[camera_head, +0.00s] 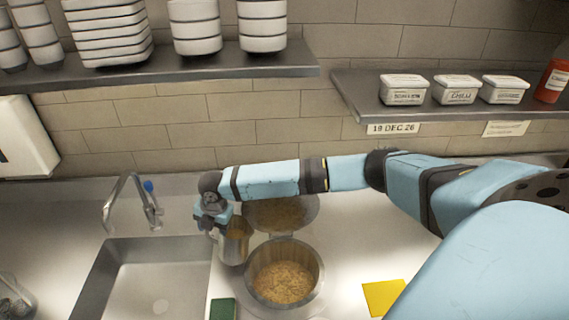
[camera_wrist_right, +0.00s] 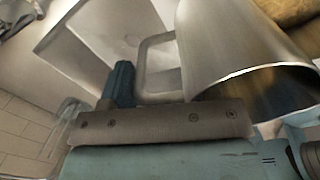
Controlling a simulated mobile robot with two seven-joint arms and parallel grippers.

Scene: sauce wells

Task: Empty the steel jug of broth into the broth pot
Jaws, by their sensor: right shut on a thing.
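My right gripper (camera_head: 212,218) is shut on the steel jug (camera_head: 233,250), on its handle side, just left of the broth pot. The jug looks slightly tilted, and brown shows at its mouth. In the right wrist view the jug (camera_wrist_right: 225,50) fills the right side, with its looped handle (camera_wrist_right: 145,68) beside the gripper (camera_wrist_right: 125,85); its inside is mostly dark. The broth pot (camera_head: 318,268) stands open on the counter with brown, grainy-looking contents. I cannot tell whether anything is flowing from the jug. My left gripper is not in view.
A second round vessel or lid (camera_head: 305,205) with a brownish surface lies behind the pot, partly under my right arm. A sink (camera_head: 150,275) with a tap (camera_head: 125,200) is on the left. A green sponge (camera_head: 223,309) and yellow cloth (camera_head: 383,297) lie in front. Shelves (camera_head: 190,66) hang above.

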